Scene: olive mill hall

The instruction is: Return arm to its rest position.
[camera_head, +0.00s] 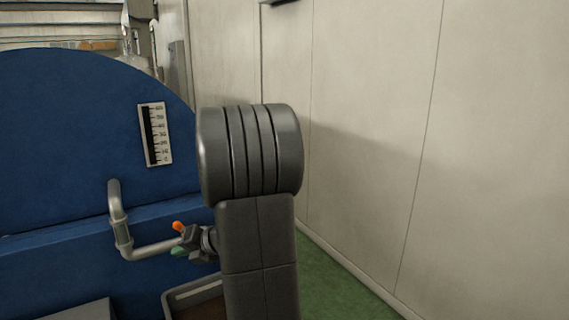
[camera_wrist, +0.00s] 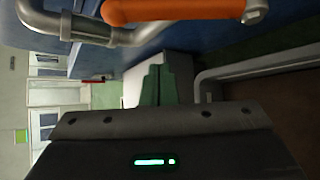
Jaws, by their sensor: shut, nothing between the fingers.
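My arm (camera_head: 258,240) stands upright in the middle of the head view, its thick ribbed dark joint at the top. It hides what lies directly behind it. My gripper (camera_wrist: 155,120) shows in the wrist view as a dark body with a green light bar across the bottom. An orange valve lever (camera_wrist: 185,9) crosses the top of the wrist view, apart from the gripper in the picture. The same lever (camera_head: 178,226) shows in the head view, left of my arm.
A bent metal pipe (camera_head: 121,232) runs from the blue tank (camera_head: 70,120), which carries a scale (camera_head: 155,135). A brown bin (camera_head: 195,296) stands low behind my arm. A pale wall (camera_head: 370,130) rises at right. Green floor (camera_head: 335,285) is clear along it.

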